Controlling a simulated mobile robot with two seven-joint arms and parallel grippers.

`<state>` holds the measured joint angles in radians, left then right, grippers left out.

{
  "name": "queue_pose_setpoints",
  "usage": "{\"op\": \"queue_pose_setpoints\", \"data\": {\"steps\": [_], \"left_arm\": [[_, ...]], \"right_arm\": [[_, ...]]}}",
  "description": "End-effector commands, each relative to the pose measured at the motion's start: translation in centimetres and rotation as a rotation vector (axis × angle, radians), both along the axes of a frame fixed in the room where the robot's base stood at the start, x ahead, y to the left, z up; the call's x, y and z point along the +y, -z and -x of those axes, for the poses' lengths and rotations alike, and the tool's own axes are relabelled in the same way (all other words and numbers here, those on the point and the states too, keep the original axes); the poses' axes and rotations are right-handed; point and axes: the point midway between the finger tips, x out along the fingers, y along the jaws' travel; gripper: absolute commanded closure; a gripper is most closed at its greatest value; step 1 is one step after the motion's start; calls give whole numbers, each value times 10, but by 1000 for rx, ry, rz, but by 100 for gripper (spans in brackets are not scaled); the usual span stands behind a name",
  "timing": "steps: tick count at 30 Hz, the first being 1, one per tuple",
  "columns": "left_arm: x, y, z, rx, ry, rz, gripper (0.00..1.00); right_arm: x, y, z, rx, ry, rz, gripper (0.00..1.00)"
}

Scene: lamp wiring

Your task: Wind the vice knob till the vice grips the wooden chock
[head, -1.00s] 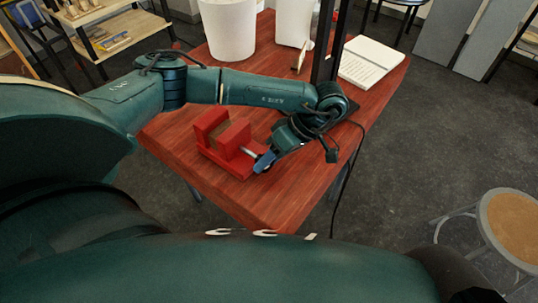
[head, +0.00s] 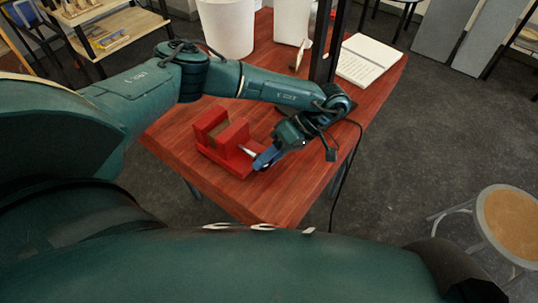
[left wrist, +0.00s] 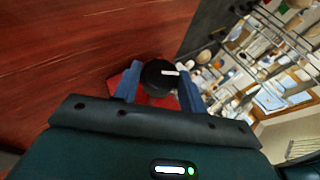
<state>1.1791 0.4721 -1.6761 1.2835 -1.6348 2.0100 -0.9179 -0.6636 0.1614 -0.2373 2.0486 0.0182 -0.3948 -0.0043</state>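The red vice (head: 212,152) sits on the wooden table, its screw pointing toward the lower right. The wooden chock (head: 220,131) stands between its jaws; I cannot tell whether both jaws touch it. My left gripper (head: 262,162) is at the screw end of the vice. In the left wrist view, the blue fingers of the left gripper (left wrist: 158,82) lie on both sides of the round black knob (left wrist: 157,74), which has a white mark, and appear closed on it. The red vice shows behind the knob. In the head view the fingers hide the knob. My right gripper is out of view.
A white bin (head: 226,28), a second white container (head: 292,20), a dark post (head: 328,45) and an open book (head: 369,60) stand or lie at the table's back. A cable hangs at the right table edge. A stool (head: 513,222) is at the right.

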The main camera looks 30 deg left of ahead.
Motion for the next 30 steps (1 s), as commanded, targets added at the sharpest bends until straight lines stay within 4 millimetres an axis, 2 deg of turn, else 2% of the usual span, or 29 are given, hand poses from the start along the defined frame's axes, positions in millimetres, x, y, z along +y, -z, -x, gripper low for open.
{"op": "queue_pose_setpoints", "data": {"steps": [1, 7, 17, 20, 30], "left_arm": [[0, 0, 0, 0, 1, 1, 54], [0, 0, 0, 0, 0, 0, 39], [-3, -4, -5, -2, 1, -1, 39], [-9, -14, -14, -6, 1, -2, 39], [-42, -65, -58, -7, 1, -4, 39]], "right_arm": [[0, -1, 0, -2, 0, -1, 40], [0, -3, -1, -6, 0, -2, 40], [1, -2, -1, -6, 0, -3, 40], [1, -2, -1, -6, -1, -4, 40], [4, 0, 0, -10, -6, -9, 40]]}}
